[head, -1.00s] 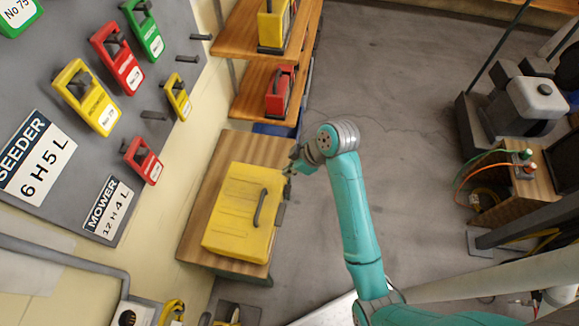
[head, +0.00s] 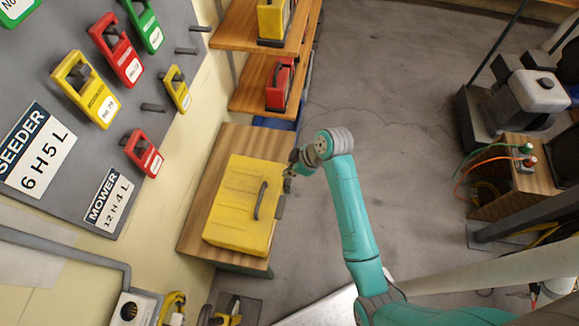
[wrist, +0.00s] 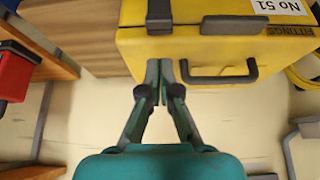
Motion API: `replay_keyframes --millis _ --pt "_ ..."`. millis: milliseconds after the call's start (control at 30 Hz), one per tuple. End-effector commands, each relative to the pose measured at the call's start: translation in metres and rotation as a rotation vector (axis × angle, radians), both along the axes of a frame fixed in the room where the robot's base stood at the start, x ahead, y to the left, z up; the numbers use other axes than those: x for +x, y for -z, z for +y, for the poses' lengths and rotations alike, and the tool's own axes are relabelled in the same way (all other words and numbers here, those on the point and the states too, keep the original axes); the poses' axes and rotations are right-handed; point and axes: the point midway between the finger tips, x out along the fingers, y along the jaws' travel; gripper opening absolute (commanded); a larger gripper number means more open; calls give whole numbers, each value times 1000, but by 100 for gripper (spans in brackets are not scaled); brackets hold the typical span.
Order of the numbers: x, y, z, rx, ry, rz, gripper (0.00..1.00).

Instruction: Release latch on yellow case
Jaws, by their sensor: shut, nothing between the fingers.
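The yellow case (head: 232,203) lies on a wooden-topped table, with its dark handle (head: 260,200) toward the right side. In the wrist view the case (wrist: 205,55) shows a "No 51" label, a "FITTINGS" strip and the handle (wrist: 220,78). My gripper (wrist: 166,68) is shut and empty at the case's front edge. Whether its tips touch the case or latch I cannot tell. In the head view my gripper (head: 290,172) is small beside the case's far right corner.
The wooden table (head: 228,145) has bare top beyond the case. Shelves (head: 262,92) with a red case (head: 281,84) stand behind it. A wall board (head: 60,30) with coloured tags is at left. Open floor (head: 400,90) lies to the right.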

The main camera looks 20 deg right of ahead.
Motion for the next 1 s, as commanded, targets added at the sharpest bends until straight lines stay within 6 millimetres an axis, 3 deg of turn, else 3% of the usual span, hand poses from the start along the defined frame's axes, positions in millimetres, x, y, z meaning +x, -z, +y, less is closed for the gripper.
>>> replay_keyframes --millis 500,1000 --pt "0 36 0 0 0 1 0" --pt "0 39 0 1 0 1 0"
